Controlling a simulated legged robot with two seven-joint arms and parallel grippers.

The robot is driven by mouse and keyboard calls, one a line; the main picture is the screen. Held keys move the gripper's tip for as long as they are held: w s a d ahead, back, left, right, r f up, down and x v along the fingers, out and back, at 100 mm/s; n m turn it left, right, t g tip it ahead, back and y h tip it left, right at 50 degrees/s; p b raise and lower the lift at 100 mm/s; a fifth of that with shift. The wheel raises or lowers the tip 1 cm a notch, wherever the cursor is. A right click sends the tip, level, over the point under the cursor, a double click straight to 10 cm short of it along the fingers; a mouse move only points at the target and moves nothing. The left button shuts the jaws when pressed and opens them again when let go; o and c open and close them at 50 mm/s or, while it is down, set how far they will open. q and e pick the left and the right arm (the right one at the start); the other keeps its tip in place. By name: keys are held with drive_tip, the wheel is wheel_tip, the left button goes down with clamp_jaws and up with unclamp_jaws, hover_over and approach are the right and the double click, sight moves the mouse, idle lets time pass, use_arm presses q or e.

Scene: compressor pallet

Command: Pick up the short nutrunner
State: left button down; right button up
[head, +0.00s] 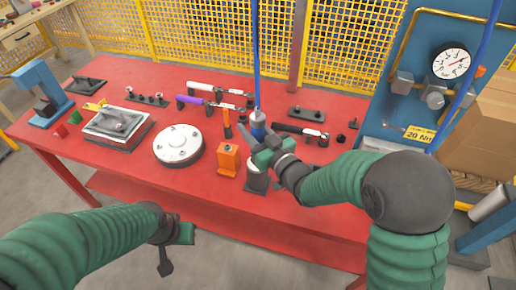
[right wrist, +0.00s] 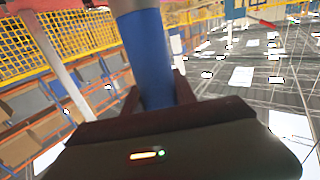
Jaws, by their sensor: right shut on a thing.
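The short nutrunner (head: 257,122) is a blue cylindrical tool hanging upright on a blue hose over the red table. My right gripper (head: 264,148) is at its lower part. In the right wrist view the blue body (right wrist: 148,60) stands between the jaws of my right gripper (right wrist: 158,95), which is shut on it. The tool's lower end is hidden behind the gripper in both views. My left gripper (head: 176,246) is empty in front of the table's near edge, with its fingers apart.
On the red table (head: 120,88), a grey-topped holder (head: 257,180) stands just below my right gripper, with an orange block (head: 229,160) beside it. A white round flange (head: 179,145) lies further left. Several tools lie behind. A blue gauge panel (head: 415,100) stands at right.

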drive_tip(key=shift+a, duration=0.1)
clamp_jaws()
drive_tip(key=shift+f, duration=0.1)
idle(0.7)
idle(0.3)
